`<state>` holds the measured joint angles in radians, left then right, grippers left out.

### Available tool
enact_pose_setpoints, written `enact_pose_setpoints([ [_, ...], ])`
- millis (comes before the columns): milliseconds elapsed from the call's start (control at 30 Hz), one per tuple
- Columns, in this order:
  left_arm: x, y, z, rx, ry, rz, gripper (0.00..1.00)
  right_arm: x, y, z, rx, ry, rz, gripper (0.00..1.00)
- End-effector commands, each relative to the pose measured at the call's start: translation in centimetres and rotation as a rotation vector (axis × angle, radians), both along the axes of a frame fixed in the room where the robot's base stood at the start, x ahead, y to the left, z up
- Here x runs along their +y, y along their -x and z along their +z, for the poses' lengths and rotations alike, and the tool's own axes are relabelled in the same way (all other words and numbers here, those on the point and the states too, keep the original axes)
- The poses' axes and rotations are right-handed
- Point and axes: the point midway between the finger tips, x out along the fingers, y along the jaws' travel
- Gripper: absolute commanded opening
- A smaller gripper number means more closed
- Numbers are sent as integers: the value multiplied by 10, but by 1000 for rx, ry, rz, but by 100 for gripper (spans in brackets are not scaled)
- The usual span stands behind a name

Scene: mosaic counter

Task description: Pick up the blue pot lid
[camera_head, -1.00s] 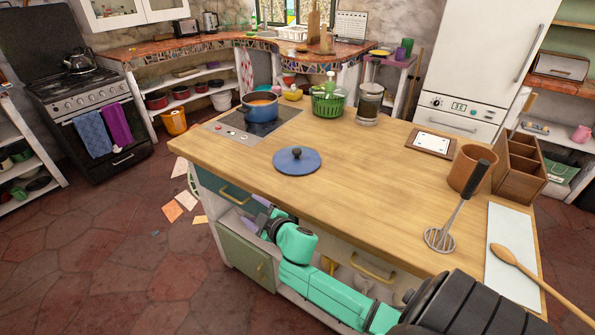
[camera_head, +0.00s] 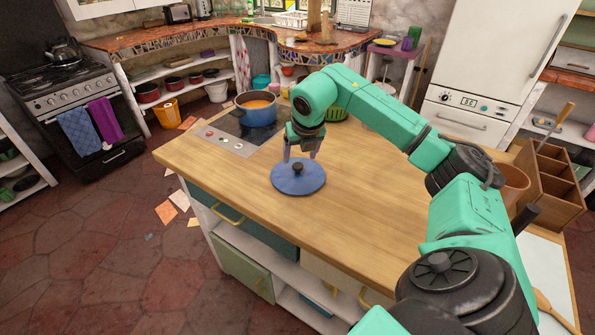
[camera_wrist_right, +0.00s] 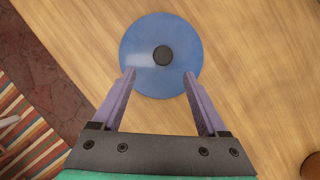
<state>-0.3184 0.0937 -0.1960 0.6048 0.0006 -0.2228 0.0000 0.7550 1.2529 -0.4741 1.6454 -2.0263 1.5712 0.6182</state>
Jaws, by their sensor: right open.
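The blue pot lid (camera_head: 290,182) lies flat on the wooden counter (camera_head: 225,190), its dark round knob facing up. It also shows in the right wrist view (camera_wrist_right: 140,60), with the knob in its middle. My right gripper (camera_head: 301,152) points down just over the far side of the lid. In the right wrist view the same gripper (camera_wrist_right: 159,75) is open, its two fingers apart on either side of a line to the knob. Nothing is between the fingers. My left gripper is not in view.
A blue pot (camera_head: 258,112) with orange contents stands on the hob (camera_head: 222,140) behind the lid. A green basket (camera_head: 337,110) is partly hidden behind my right arm. A wooden organizer (camera_head: 552,185) and a brown pot (camera_head: 514,182) stand at the right. The counter left of the lid is clear.

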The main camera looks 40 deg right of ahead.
Motion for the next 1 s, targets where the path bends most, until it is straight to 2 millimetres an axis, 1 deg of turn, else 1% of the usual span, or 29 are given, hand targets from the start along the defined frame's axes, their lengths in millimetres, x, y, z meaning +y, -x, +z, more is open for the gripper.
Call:
enact_pose_setpoints([
  [33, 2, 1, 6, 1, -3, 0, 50, -1, -3, -7, 4, -2, -1, 76],
  [133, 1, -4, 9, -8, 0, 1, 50, -3, -8, -18, 1, -3, 0, 76],
  [267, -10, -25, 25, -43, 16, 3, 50, -9, -16, -34, 3, -5, 1, 76],
  [300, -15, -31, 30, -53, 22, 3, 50, -11, -20, -40, 3, -5, 0, 76],
  [333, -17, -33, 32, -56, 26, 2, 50, -12, -22, -47, 3, -5, 0, 76],
  [400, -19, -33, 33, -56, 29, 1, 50, -14, -26, -59, 1, -5, 2, 76],
  [467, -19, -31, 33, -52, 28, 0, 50, -15, -28, -64, 0, -3, 2, 76],
  [633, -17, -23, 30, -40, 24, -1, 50, -16, -28, -67, -2, -2, 2, 76],
  [667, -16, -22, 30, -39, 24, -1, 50, -16, -28, -67, -2, -2, 2, 72],
  [700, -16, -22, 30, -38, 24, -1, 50, -15, -28, -67, -2, -2, 2, 57],
  [767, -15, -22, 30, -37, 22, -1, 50, -15, -28, -67, -2, -2, 2, 34],
  [800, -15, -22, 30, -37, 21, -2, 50, -15, -28, -67, -2, -2, 2, 19],
  [833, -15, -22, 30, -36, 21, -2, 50, -15, -28, -67, -2, -2, 2, 7],
  [867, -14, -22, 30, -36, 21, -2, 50, -15, -28, -67, -2, -2, 2, 0],
  [1000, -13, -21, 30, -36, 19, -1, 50, -15, -29, -66, -3, -2, 2, 0],
])
